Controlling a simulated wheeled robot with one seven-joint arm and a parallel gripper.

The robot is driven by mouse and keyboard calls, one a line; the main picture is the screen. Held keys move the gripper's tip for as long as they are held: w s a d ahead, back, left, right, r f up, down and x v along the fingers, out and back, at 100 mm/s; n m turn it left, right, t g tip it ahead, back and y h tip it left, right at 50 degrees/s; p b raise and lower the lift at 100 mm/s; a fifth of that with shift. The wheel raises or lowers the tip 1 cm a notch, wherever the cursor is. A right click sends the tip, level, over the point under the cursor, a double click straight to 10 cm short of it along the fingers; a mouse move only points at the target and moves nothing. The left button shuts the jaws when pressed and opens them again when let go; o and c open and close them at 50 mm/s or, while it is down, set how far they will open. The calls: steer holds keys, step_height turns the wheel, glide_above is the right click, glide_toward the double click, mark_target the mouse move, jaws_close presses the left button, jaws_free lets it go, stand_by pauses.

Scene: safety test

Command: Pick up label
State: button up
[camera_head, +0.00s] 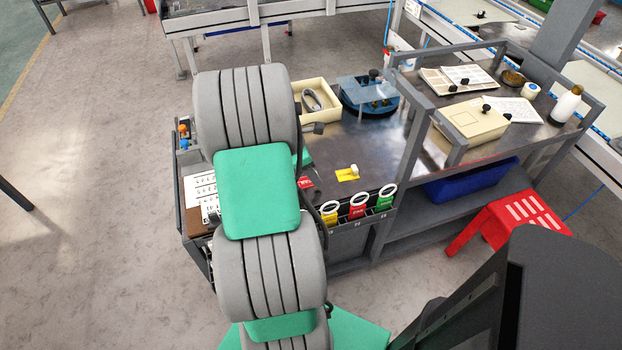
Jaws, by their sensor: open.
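Several things on the workbench could be the label, and I cannot tell which one is meant. A yellow label (347,175) with a small white knob-like piece on it lies flat on the bench top. A red label (305,183) lies to its left, partly hidden by my arm. Yellow (330,218), red (357,211) and green (385,201) tags with white rings stand in holders along the bench's front edge. My grey and green arm crosses the left part of the bench. My gripper cannot be made out; the arm appears to hide it.
A cream bin (318,112) and a blue round device (368,97) stand at the back of the workbench (325,150). A grey frame (415,150) rises to the right. A red stool (510,215) stands beside the bench. Open floor (100,190) lies to the left.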

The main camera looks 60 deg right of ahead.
steer(key=shift+s+d+f, duration=0.1)
steer(key=shift+d+f, duration=0.05)
steer(key=shift+f, duration=0.15)
jaws_close()
stand_by(0.4)
